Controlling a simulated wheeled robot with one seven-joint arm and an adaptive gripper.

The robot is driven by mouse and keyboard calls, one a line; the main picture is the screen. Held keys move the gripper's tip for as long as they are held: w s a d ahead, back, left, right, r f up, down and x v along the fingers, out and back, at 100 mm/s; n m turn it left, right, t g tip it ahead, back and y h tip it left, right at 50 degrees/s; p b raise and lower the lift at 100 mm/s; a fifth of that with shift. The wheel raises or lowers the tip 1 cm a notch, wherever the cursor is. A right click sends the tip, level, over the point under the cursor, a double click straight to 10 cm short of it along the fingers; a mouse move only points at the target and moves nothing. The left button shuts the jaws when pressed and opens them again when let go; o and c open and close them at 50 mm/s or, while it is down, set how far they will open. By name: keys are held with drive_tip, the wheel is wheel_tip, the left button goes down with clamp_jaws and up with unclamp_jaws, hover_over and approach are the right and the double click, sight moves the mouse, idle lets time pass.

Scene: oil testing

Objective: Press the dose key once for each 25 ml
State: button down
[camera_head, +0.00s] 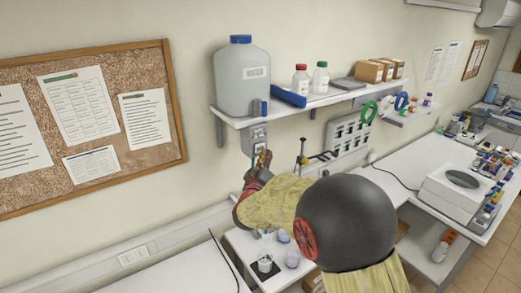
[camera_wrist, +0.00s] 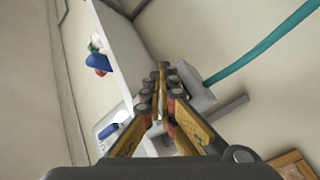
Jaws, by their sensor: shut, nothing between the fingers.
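A large grey carboy labelled water (camera_head: 241,80), with a blue cap, stands on the wall shelf. Below it a small grey dispenser box (camera_head: 257,133) is fixed to the wall; I cannot make out the dose key, which may be hidden behind my fingers. My gripper (camera_head: 263,157) is shut and empty, its tips at or just in front of the lower part of the box. In the wrist view my shut fingers (camera_wrist: 163,70) lie beside a grey box (camera_wrist: 200,95) with a teal hose (camera_wrist: 255,45); contact is unclear. A clear beaker (camera_head: 265,263) stands on a black pad below.
More cups (camera_head: 292,259) stand near the beaker.

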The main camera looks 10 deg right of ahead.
drive_tip(key=shift+s+d+b, duration=0.15)
drive_tip(key=shift+s+d, duration=0.2)
drive_tip(key=shift+s, duration=0.45)
drive_tip(key=shift+s+d+b, duration=0.1)
drive_tip(key=shift+s+d, duration=0.2)
drive_tip(key=shift+s, duration=0.45)
drive_tip(key=shift+s+d+b, duration=0.15)
drive_tip(key=shift+s+d, duration=0.2)
drive_tip(key=shift+s, duration=0.45)
drive_tip(key=shift+w, duration=0.1)
